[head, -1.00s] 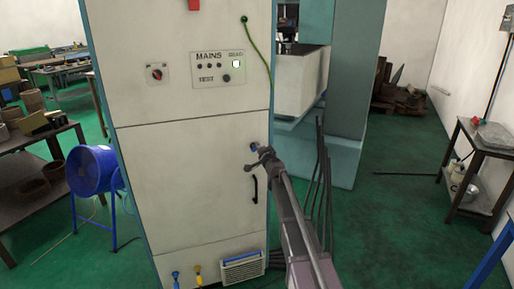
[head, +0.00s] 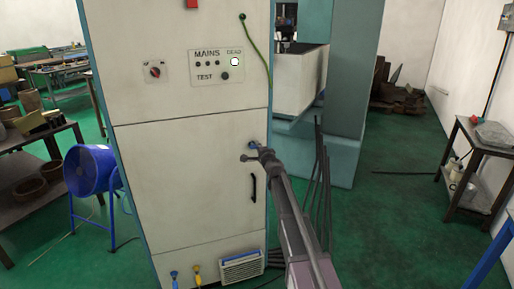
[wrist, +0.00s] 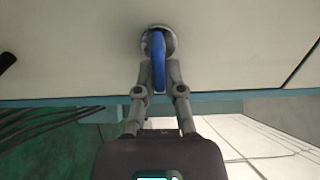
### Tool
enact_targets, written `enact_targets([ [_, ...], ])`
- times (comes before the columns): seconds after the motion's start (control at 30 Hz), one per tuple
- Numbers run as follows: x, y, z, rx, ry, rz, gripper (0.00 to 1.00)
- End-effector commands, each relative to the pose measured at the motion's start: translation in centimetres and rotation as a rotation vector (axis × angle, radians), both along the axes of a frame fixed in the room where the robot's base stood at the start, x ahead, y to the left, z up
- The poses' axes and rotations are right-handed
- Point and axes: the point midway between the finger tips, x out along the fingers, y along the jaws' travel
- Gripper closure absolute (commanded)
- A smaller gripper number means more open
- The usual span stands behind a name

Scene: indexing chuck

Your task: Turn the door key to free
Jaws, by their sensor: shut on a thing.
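The blue door key (head: 253,144) sits at the right edge of the white cabinet's lower door (head: 190,190), above the black handle. In the wrist view the blue key (wrist: 159,60) stands out from a round metal lock collar (wrist: 152,36) on the pale door. My gripper (wrist: 159,80) has its two fingers on either side of the key's blue grip and is shut on it. In the head view my gripper (head: 254,156) hides part of the area below the key. The door looks shut.
A black door handle (head: 254,188) is just below the lock. The panel above has a "MAINS DEAD" and "TEST" plate (head: 217,67) and a red knob (head: 155,72). Dark rods (head: 320,180) stand right of the cabinet. A blue fan (head: 90,170) stands at left.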

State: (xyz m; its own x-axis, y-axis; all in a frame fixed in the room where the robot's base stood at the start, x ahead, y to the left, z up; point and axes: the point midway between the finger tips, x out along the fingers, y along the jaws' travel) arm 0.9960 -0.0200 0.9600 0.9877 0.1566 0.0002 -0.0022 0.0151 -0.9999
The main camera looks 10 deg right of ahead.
Motion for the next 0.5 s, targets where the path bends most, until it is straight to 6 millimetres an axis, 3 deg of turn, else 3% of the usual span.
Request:
enact_targets([
  [0.27, 0.11, -0.08, 0.02, 0.002, 0.000, -0.003, 1.00],
  [0.3, 0.10, -0.08, 0.02, 0.001, 0.000, -0.003, 0.76],
  [0.37, 0.09, -0.07, 0.02, 0.001, 0.000, -0.003, 0.58],
  [0.4, 0.08, -0.06, 0.01, 0.001, 0.000, -0.002, 0.53],
  [0.5, 0.05, -0.02, 0.01, 0.000, 0.000, -0.001, 0.53],
])
